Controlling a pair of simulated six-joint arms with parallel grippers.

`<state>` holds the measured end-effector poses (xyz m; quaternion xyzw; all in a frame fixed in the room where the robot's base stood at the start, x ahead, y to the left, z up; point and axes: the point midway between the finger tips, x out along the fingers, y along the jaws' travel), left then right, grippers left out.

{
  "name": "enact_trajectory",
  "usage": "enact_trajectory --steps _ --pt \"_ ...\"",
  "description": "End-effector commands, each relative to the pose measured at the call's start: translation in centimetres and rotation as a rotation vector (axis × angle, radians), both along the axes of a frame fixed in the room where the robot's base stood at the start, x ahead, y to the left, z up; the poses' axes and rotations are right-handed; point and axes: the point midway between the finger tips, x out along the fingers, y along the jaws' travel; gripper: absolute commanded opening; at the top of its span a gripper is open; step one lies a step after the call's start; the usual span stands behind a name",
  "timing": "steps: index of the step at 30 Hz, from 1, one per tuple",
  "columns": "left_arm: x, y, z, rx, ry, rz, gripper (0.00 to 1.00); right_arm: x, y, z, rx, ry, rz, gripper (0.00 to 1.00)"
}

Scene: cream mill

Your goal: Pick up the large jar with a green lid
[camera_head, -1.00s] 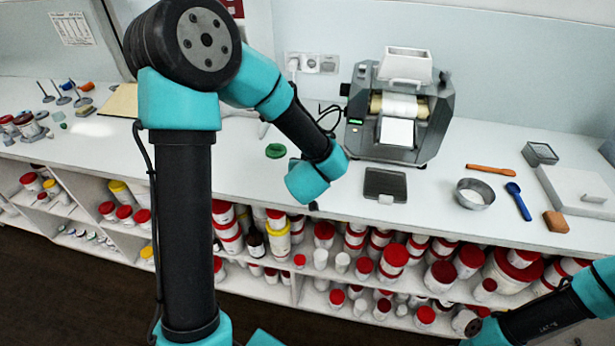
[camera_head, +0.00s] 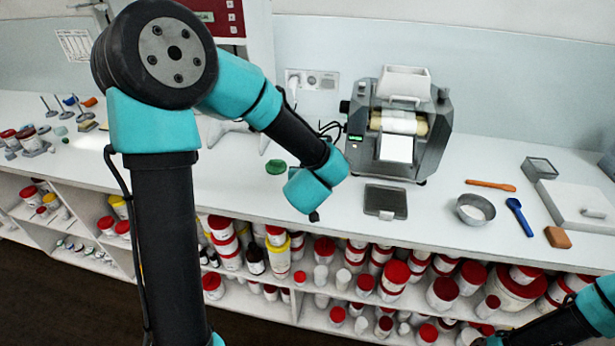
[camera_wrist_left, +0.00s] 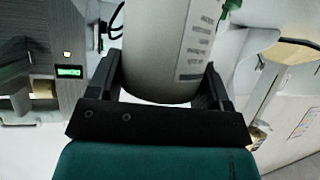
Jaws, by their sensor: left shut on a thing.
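In the left wrist view my left gripper (camera_wrist_left: 162,84) is shut around a pale grey-white jar (camera_wrist_left: 157,45) with a printed label, one finger on each side. The jar's lid cannot be made out there. In the head view the jar and fingers are hidden behind my left wrist, above the counter. A flat round green thing (camera_head: 276,166) shows left of that wrist in the head view; I cannot tell whether it is the jar's lid. A bit of green (camera_wrist_left: 230,9) also shows right of the jar in the wrist view.
A grey roller mill (camera_head: 397,120) stands on the counter, with a dark flat plate (camera_head: 385,201) before it. A metal bowl (camera_head: 475,210), a blue spoon (camera_head: 519,217) and an orange spatula (camera_head: 491,186) lie to the right. Shelves below hold many red-lidded jars.

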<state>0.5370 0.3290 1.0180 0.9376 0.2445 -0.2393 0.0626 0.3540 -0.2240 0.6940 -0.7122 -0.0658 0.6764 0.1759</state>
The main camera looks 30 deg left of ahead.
Motion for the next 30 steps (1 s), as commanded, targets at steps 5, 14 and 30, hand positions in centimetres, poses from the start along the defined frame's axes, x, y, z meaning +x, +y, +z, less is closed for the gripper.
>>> enact_trajectory --steps 5,14,30 --pt "-3.0 -2.0 0.3 0.001 0.001 -0.006 0.39 0.0 0.0 0.0 0.000 0.000 0.000 0.43" --pt "-9.2 -5.8 1.0 0.001 -0.001 -0.006 0.39 0.0 0.0 0.0 0.000 0.000 0.000 0.43" --pt "-12.8 -7.8 1.3 0.000 0.000 0.000 0.39 0.0 0.0 0.0 0.000 0.000 0.000 0.43"
